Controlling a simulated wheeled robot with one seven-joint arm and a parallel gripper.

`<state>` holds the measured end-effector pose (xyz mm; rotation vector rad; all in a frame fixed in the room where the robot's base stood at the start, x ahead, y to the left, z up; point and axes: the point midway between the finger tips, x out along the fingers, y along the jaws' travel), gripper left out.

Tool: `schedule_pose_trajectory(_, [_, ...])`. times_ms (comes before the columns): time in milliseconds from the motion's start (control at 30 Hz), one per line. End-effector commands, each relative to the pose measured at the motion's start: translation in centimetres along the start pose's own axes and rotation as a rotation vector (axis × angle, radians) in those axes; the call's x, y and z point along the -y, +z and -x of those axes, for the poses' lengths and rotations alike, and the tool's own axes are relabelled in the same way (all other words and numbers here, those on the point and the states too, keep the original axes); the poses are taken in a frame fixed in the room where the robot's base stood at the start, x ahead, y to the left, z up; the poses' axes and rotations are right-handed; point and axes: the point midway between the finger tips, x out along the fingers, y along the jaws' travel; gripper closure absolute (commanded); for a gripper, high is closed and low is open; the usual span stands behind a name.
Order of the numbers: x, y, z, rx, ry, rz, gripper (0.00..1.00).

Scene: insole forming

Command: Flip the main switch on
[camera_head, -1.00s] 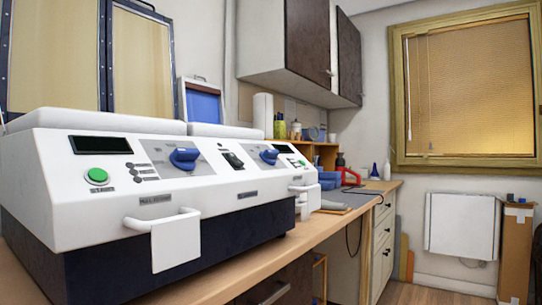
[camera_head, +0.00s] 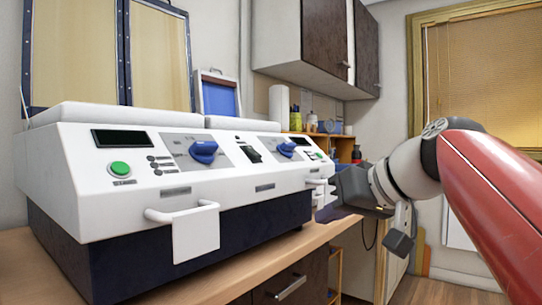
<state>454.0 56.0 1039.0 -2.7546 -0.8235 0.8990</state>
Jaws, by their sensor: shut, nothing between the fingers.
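The white and dark-blue forming machine (camera_head: 110,220) stands on the wooden counter at the left. A black rocker switch (camera_head: 248,150), which looks like the main switch, sits in the middle of its sloped front panel between two blue knobs. Whether it is on or off is too small to tell. My gripper (camera_head: 328,210) is at the right end of the machine, in front of its right handle, shut and empty. It is well to the right of the switch and apart from it. My arm comes in from the right.
A blue knob (camera_head: 203,152) and a green button (camera_head: 120,169) are left of the switch; another blue knob (camera_head: 287,149) is right of it. A white handle (camera_head: 182,213) juts out from the lower left front. The space before the panel's middle is clear.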

Motion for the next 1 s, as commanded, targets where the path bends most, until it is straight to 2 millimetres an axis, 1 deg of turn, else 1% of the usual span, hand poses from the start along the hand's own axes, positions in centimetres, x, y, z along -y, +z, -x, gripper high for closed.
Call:
schedule_pose_trajectory(33, [0.2, -3.2, 0.8, -0.054, -0.046, 0.05, 1.0])
schedule_pose_trajectory(100, [1.0, -6.6, 2.2, -0.122, -0.111, 0.131, 1.0])
schedule_pose_trajectory(200, [2.0, -10.1, 4.0, -0.205, -0.186, 0.243, 1.0])
schedule_pose_trajectory(300, [2.9, -12.1, 5.5, -0.264, -0.237, 0.33, 1.0])
schedule_pose_trajectory(433, [3.5, -13.3, 6.6, -0.305, -0.272, 0.394, 1.0])
schedule_pose_trajectory(633, [3.7, -13.5, 6.9, -0.315, -0.281, 0.412, 1.0])
schedule_pose_trajectory(867, [3.8, -13.5, 6.7, -0.314, -0.281, 0.41, 1.0])
schedule_pose_trajectory(1000, [4.3, -13.8, 5.5, -0.313, -0.285, 0.41, 1.0])
